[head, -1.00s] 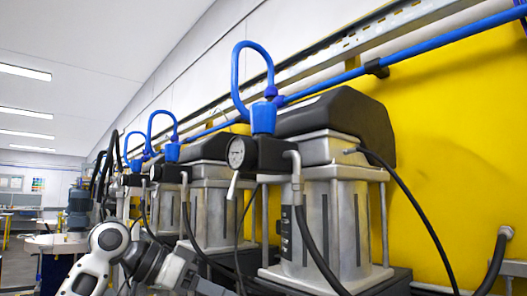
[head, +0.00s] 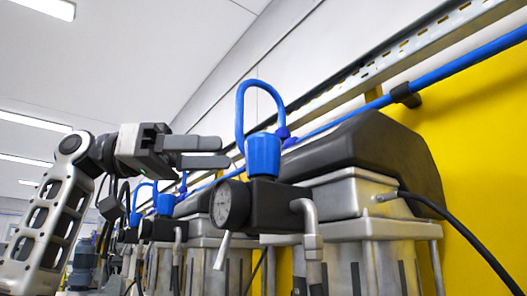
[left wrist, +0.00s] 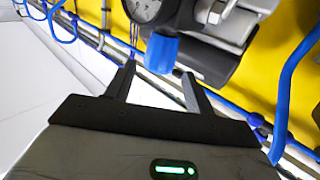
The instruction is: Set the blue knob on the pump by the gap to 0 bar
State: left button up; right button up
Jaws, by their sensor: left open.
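The blue knob (head: 263,154) sits on top of a black regulator block on the nearest pump (head: 345,190). A round dial gauge (head: 230,205) is on the block's front; its needle is too small to read. My left gripper (head: 228,152) is open and empty, level with the knob and just left of it, fingers pointing at it. In the left wrist view the knob (left wrist: 162,52) lies just beyond and between the two fingertips (left wrist: 158,68), apart from them. The gauge (left wrist: 143,10) shows at the top edge there. My right gripper is not in view.
A blue hose (head: 240,110) loops up above the knob to a blue pipe (head: 450,70) along the wall. A second pump with its own blue knob (head: 166,204) stands farther back at left. A black cable (head: 465,235) hangs at right.

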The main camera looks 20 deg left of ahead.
aim_at(263, 154)
pick_arm(q)
jog(key=p+x, duration=0.1)
jog(key=x, duration=0.7)
jog(key=shift+c, duration=0.3)
jog(key=c, duration=0.6)
